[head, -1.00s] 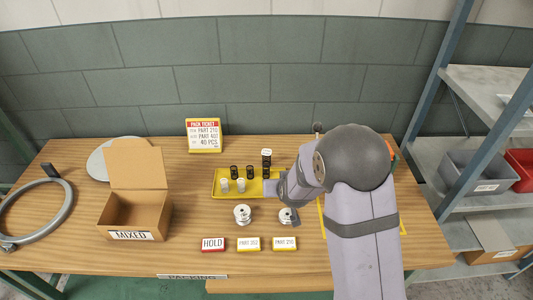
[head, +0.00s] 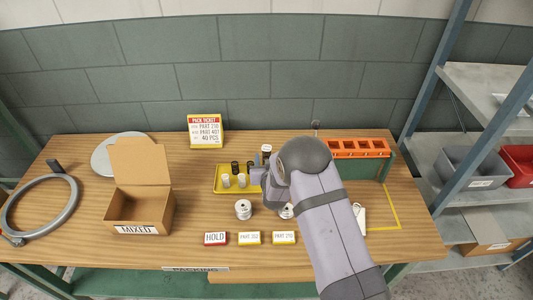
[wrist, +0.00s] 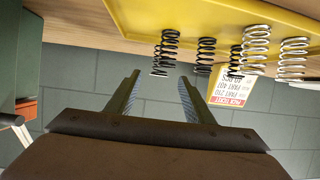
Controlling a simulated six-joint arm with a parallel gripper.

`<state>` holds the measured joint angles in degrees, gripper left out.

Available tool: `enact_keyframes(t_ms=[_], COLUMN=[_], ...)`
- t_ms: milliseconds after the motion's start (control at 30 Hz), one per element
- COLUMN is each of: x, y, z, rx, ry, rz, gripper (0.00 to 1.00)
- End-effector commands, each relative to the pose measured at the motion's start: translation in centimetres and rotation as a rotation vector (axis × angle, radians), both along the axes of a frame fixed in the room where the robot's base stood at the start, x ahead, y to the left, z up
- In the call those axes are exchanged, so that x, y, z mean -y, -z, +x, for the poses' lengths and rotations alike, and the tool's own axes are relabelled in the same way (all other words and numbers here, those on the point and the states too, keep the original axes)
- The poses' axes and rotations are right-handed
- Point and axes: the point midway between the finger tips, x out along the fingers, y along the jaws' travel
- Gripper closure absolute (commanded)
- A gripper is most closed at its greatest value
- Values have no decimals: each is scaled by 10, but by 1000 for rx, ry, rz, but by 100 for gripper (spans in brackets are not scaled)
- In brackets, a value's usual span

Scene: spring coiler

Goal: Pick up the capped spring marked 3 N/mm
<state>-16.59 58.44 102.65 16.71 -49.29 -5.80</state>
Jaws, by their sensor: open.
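A yellow tray (head: 222,172) holds several coil springs, black ones (head: 235,167) at the back and white ones (head: 241,181) in front. At its right end a taller dark spring with a pale top (head: 266,149) is partly hidden behind my gripper (head: 259,170); I take it for the capped spring, but its marking is too small to read. In the wrist view, which is upside down, my gripper (wrist: 159,76) is open and empty. A black spring with a pale end (wrist: 166,50) stands just beyond and between the fingertips. Other springs stand to its right.
Spools (head: 243,209) stand before the tray, one partly behind my arm. A cardboard box marked MIXED (head: 139,209) is at left. An orange rack (head: 357,148) is at right. Label blocks (head: 249,238) line the front.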

Motion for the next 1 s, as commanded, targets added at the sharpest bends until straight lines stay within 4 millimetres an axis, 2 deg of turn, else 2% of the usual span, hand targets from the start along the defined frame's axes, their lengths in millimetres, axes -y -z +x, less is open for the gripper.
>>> enact_keyframes(t_ms=[267,733,1000], x=[0,-2,-2], y=[1,16,21], z=[4,40,49], rx=[-1,0,-1], ry=[0,0,0], rz=[0,1,0], gripper=[52,52,52])
